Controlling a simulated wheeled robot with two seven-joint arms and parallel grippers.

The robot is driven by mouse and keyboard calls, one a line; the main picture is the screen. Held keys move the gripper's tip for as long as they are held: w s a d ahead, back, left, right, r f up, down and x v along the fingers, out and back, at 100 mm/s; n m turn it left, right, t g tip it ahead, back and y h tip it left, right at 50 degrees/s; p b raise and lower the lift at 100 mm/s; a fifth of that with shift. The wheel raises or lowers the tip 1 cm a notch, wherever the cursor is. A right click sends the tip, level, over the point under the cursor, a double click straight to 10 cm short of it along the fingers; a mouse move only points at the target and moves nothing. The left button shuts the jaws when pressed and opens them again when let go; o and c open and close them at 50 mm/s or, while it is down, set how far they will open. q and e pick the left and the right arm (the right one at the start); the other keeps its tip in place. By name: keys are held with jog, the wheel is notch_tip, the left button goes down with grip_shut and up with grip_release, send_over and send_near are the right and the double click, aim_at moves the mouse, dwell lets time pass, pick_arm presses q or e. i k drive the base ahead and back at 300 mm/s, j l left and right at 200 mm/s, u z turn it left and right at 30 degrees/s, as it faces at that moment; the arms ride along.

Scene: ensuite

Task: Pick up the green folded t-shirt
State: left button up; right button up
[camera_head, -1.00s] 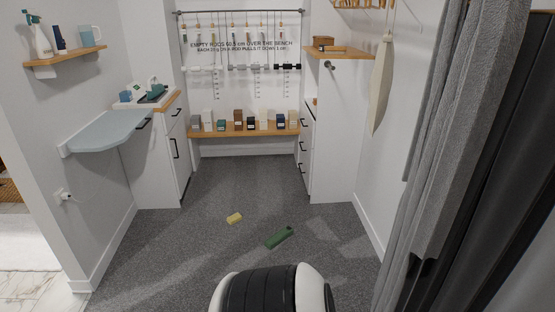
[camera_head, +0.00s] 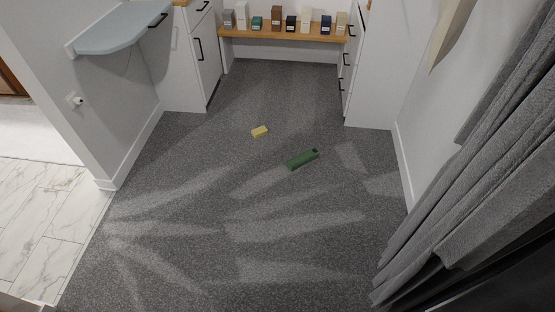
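A green folded bundle (camera_head: 303,159), which looks like the folded t-shirt, lies on the grey carpet right of the middle of the head view. It is small and longish, with a dark spot at its right end. It lies apart from everything else. Neither of my grippers shows in the head view.
A small yellow block (camera_head: 259,131) lies on the carpet (camera_head: 220,270) left of the green bundle. A wooden bench (camera_head: 285,33) with several boxes stands at the back. A grey curtain (camera_head: 455,200) hangs at right. A blue-grey ironing board (camera_head: 120,28) juts from the left wall. The near carpet is clear.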

aim_at(304, 158)
jog(key=i+z, duration=0.1)
jog(key=z, duration=0.35)
jog(key=i+z, duration=0.15)
jog(key=z, duration=0.25)
jog(key=i+j+z, duration=0.1)
jog(key=z, duration=0.35)
jog(key=i+j+z, duration=0.25)
jog(key=j, duration=0.4)
jog(key=i+j+z, duration=0.15)
jog(key=i+j, duration=0.15)
jog(key=i+j+z, duration=0.15)
jog(key=j, duration=0.3)
jog(key=i+j+z, duration=0.1)
jog(key=j, duration=0.25)
jog(key=i+j+z, duration=0.15)
jog(key=j, duration=0.25)
